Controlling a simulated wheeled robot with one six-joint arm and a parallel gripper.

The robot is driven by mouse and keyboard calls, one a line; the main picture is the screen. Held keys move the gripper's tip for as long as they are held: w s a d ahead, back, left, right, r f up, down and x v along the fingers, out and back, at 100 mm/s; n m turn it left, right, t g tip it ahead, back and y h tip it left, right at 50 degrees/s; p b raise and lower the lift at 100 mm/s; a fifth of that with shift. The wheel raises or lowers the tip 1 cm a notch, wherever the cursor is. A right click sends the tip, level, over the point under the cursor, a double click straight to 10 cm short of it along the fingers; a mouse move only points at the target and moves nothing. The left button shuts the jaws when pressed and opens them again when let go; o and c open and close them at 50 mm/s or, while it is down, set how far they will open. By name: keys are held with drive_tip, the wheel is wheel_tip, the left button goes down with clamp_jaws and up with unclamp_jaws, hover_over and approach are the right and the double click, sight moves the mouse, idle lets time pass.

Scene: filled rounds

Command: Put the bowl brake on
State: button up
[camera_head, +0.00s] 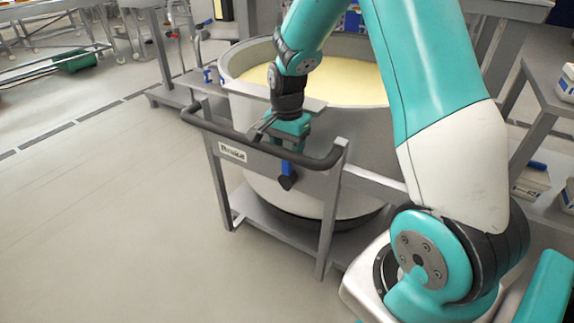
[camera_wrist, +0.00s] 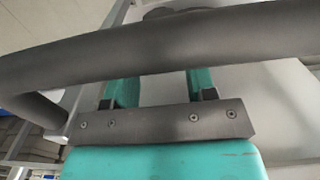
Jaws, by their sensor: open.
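A large steel bowl (camera_head: 330,112) filled with pale yellow dough stands in a grey wheeled frame with a dark push handle (camera_head: 240,143). A blue lever (camera_head: 286,167) with a black end hangs at the frame's front panel, just below my gripper; I take it to be the brake. My gripper (camera_head: 289,138) is open, pointing down close to the panel at the handle. In the wrist view, the two teal fingers of my gripper (camera_wrist: 161,85) are apart, and the handle (camera_wrist: 180,45) crosses in front and hides their tips. I cannot tell whether the gripper touches the lever.
A nameplate (camera_head: 233,152) sits on the front panel. A grey shelf rack (camera_head: 545,120) with white containers stands at the right. Steel tables and a green cylinder (camera_head: 75,61) are at the back left. The floor (camera_head: 100,220) at the left is clear.

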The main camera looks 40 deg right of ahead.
sight(287, 162)
drive_tip(key=shift+f+b, duration=0.3)
drive_tip(key=shift+f, duration=1.9)
drive_tip(key=shift+c, duration=0.5)
clamp_jaws()
drive_tip(key=shift+a, duration=0.1)
